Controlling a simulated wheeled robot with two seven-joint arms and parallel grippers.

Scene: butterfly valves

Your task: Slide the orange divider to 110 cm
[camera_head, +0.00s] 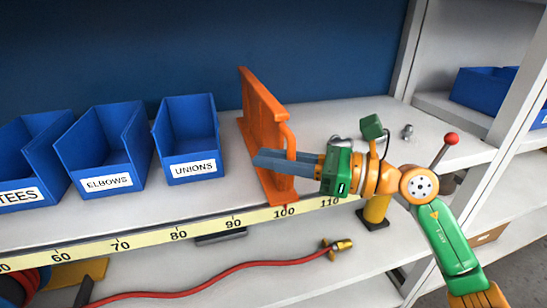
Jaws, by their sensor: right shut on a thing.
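The orange divider (262,118) stands upright on the upper shelf, right of the blue bins. Its front lower edge is at about the 100 mark of the yellow scale (207,232). The 110 mark is a little further right. My right gripper (262,158) reaches in from the right, with its blue-grey fingers shut on the divider's handle (291,142). The fingers cover part of the handle and divider. My left gripper is not in view.
Blue bins labelled TEES (28,165), ELBOWS (104,150) and UNIONS (187,140) stand left of the divider. Small metal fittings (407,131) lie to its right, partly behind my gripper. A red hose (235,268) lies on the shelf below. A white upright (408,50) bounds the right end.

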